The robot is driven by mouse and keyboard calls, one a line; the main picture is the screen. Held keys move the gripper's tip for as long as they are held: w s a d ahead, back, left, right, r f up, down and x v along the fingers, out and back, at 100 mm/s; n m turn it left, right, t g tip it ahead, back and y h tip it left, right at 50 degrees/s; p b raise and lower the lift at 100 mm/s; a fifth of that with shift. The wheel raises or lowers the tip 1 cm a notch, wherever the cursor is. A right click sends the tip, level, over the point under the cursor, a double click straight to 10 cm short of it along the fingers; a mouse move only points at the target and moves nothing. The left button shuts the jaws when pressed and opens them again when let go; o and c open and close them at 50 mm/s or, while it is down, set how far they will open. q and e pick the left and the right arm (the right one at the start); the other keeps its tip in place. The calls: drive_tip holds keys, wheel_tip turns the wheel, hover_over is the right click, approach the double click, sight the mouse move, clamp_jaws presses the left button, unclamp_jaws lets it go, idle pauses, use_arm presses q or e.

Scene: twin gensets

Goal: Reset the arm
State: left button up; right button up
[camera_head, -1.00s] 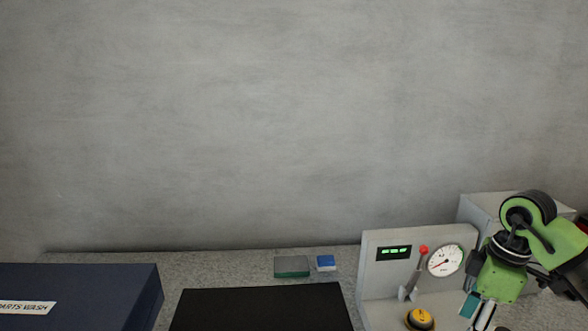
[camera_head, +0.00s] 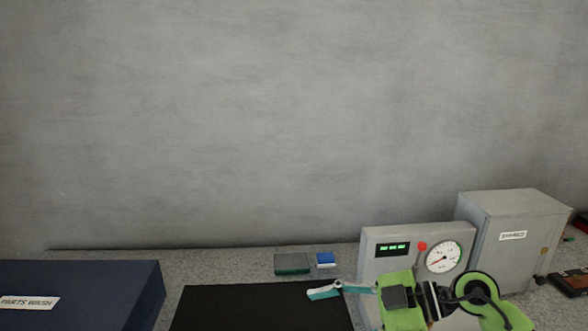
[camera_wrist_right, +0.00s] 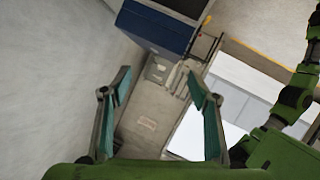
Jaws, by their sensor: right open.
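My right arm comes in from the lower right in the head view. Its gripper (camera_head: 334,289) points left, over the right part of the black mat and in front of the grey control panel (camera_head: 374,237). In the right wrist view the gripper (camera_wrist_right: 158,112) has its two teal-lined fingers spread apart with nothing between them. The panel carries a green-lit display (camera_head: 393,249), a round gauge (camera_head: 443,258) and a lever with a red knob (camera_head: 422,246). The arm covers the panel's lower part. My left gripper is not in view.
A black mat (camera_head: 240,308) lies mid-bench. A dark blue box (camera_head: 95,290) labelled PARTS WASH stands at left. A green-grey block (camera_head: 292,264) and a blue block (camera_head: 326,260) sit behind the mat. A grey labelled cabinet (camera_head: 520,260) stands right of the panel.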

drive_tip(key=a+r+t+y, duration=0.4)
drive_tip(key=r+y, duration=0.1)
drive_tip(key=r, duration=0.2)
drive_tip(key=w+d+r+m+t+h, duration=0.4)
drive_tip(key=d+m+t, duration=0.3)
drive_tip(key=m+t, duration=0.4)
drive_tip(key=s+d+f+m+g+h, duration=0.1)
drive_tip(key=s+d+f+m+h, duration=0.1)
drive_tip(key=d+f+m+h, duration=1.1)
drive_tip(key=s+d+f+n+g+h, duration=0.1)
drive_tip(key=s+f+n+g, duration=0.15)
drive_tip(key=s+f, duration=0.45)
drive_tip(key=s+d+f+n+g+h, duration=0.15)
drive_tip(key=s+f+g, duration=0.25)
drive_tip(key=f, duration=0.7)
drive_tip(key=s+a+f+n+g+y, duration=0.1)
drive_tip(key=s+a+f+g, duration=0.2)
drive_tip(key=s, duration=0.5)
drive_tip(key=s+f+n+g, duration=0.1)
drive_tip(key=s+f+g, duration=0.3)
drive_tip(key=s, duration=0.3)
wheel_tip(320, 180, down, 25)
drive_tip(key=s, duration=0.1)
drive_tip(key=s+d+f+g, duration=0.2)
drive_tip(key=s+f, duration=1.6)
drive_tip(key=shift+d, duration=0.35)
